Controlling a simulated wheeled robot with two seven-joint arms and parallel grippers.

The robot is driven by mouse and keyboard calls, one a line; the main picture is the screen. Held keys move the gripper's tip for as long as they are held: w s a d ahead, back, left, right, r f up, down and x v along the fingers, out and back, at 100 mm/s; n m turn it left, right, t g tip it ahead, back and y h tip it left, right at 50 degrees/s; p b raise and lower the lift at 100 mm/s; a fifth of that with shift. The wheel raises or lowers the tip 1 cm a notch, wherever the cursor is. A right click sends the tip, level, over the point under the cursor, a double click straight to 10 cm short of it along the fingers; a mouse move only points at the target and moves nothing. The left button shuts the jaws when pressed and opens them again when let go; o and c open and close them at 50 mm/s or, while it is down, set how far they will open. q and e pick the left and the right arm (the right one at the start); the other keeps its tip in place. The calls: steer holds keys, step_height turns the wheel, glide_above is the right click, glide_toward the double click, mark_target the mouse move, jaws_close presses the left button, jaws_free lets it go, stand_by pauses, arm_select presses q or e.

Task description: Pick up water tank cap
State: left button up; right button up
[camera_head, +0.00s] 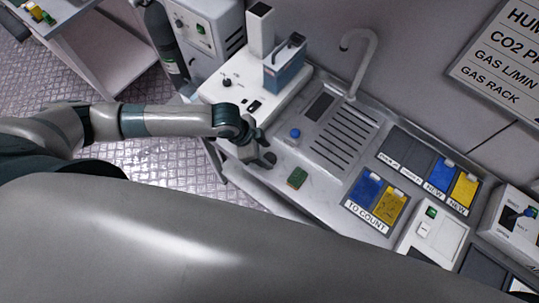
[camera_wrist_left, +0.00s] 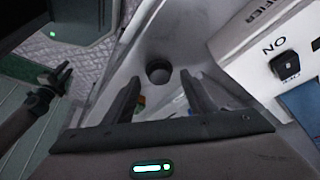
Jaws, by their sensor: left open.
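A small round blue cap (camera_head: 295,133) sits on the pale counter (camera_head: 280,152), just left of the slotted drainboard. My left gripper (camera_head: 264,146) is above the counter's near edge, a little left of the cap. In the left wrist view its two fingers (camera_wrist_left: 160,80) are apart with nothing held. Beyond and between the fingertips is a short dark cylinder (camera_wrist_left: 158,72) on a light surface; it may be the cap, but its colour is too dark to tell. The blue-tinted water tank (camera_head: 287,72) stands on the white humidifier unit (camera_head: 238,90).
A small green-and-brown block (camera_head: 297,178) lies on the counter near the front edge. The drainboard (camera_head: 338,135) has a curved faucet (camera_head: 365,60) behind it. Blue and yellow packs sit in a dark "TO COUNT" tray (camera_head: 353,203) at right. A gas cylinder (camera_head: 165,45) stands at back left.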

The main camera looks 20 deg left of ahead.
arm_select(q)
steer(key=shift+x, duration=0.8)
steer(key=c, duration=0.9)
steer(key=shift+r, duration=0.1)
